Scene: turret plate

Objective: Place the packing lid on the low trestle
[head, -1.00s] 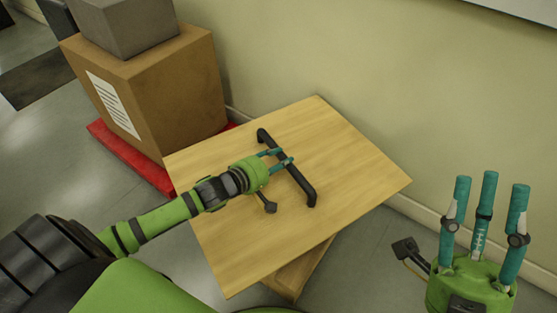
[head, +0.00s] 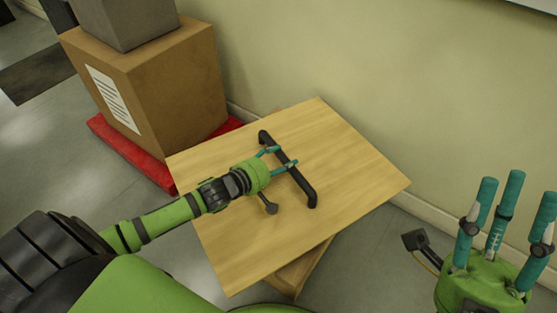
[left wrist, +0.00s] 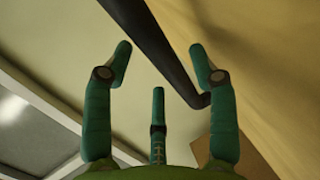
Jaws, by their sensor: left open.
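The packing lid (head: 350,160) is a flat light-wood board with a long black bar handle (head: 300,183). My left gripper (head: 277,158) is open at the handle's middle. In the left wrist view the handle (left wrist: 155,45) runs diagonally past the spread fingertips of the left gripper (left wrist: 160,55); contact is unclear. My right gripper (head: 508,205) is open and empty, fingers upward, at the lower right.
A cardboard box (head: 175,85) with a white label stands on a red base (head: 128,152) behind the lid to the left. A grey box (head: 125,22) sits on it. A pale wall (head: 400,90) runs close behind.

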